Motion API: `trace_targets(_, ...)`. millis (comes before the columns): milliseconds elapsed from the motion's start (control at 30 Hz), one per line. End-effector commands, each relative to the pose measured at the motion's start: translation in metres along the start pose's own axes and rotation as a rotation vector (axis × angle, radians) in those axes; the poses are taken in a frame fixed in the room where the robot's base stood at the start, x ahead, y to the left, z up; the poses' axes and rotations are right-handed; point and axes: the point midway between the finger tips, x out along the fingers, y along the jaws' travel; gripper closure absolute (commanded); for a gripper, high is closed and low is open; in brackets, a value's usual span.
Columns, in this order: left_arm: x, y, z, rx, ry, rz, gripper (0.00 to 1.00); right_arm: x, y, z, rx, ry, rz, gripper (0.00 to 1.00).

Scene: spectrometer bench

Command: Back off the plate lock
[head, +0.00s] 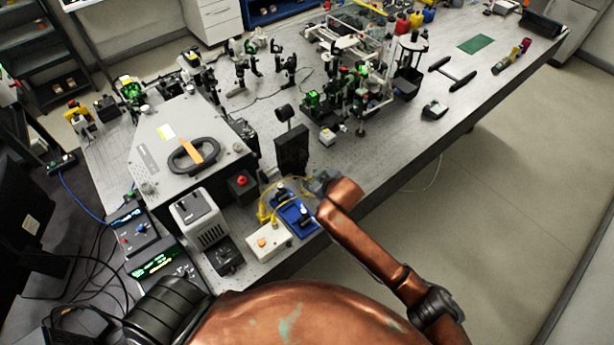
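I cannot single out the plate lock for certain in the head view. A black upright plate-like unit (292,150) with a round black head (284,113) on top stands near the table's front edge. My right gripper (314,185) is at the end of the copper arm, just in front of and below that unit, close to a blue tray (300,222). Its fingers are small and mostly hidden by the wrist, so I cannot tell whether they touch anything. My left gripper is not in view.
A grey instrument box (150,152) with a black ring handle stands at left. A red button box (242,185), a white box (268,241) and yellow cables crowd the near corner. Optics mounts (360,90) fill the bench behind. The floor at right is clear.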

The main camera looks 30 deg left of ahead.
Motion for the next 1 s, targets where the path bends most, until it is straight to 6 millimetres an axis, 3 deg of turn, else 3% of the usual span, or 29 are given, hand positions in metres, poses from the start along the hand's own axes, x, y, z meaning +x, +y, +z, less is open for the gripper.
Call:
trace_targets(300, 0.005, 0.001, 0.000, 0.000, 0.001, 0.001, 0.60, 0.046, -0.001, 0.001, 0.002, -0.002, -0.001, 0.71)
trace_targets(500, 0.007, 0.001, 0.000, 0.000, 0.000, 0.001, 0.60, 0.065, 0.000, 0.001, 0.002, -0.001, -0.001, 0.71)
trace_targets(900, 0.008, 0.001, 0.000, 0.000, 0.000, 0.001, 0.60, 0.071, 0.000, 0.001, 0.002, 0.000, 0.000, 0.71)
trace_targets(1000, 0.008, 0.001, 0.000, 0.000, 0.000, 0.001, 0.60, 0.071, 0.000, 0.001, 0.002, 0.000, 0.000, 0.77)
